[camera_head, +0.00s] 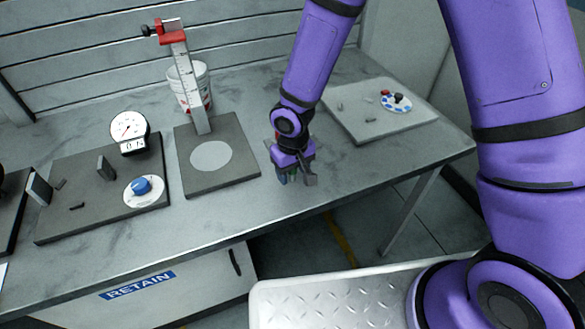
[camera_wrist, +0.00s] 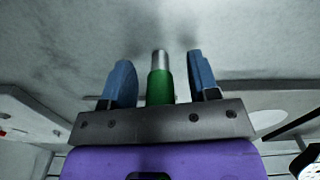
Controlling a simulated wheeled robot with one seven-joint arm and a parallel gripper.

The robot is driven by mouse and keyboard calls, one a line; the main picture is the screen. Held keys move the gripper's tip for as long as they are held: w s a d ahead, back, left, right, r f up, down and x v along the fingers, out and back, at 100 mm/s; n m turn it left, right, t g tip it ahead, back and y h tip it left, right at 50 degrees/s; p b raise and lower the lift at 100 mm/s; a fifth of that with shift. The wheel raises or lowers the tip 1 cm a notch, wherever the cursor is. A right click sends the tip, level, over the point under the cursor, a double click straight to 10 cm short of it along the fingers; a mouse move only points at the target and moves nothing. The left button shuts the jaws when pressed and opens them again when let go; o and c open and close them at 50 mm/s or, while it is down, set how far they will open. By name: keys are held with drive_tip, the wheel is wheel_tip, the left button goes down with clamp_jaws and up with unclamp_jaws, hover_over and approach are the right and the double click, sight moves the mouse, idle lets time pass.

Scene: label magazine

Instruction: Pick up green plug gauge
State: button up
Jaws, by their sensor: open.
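The green plug gauge (camera_wrist: 160,86) has a green handle and a bright metal tip. In the wrist view it stands between the two blue fingers of my gripper (camera_wrist: 162,82), with a gap on each side. In the head view my gripper (camera_head: 291,176) is low over the grey table, right of the dark height-gauge base. The jaws are open.
The height-gauge stand (camera_head: 190,90) with its dark base is close on the left, a white bucket (camera_head: 188,88) behind it. A grey plate (camera_head: 360,120) with small parts lies to the right. A dial-gauge board (camera_head: 80,215) is farther left. The table's front edge is near.

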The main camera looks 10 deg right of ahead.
clamp_jaws()
drive_tip(key=shift+r, duration=0.1)
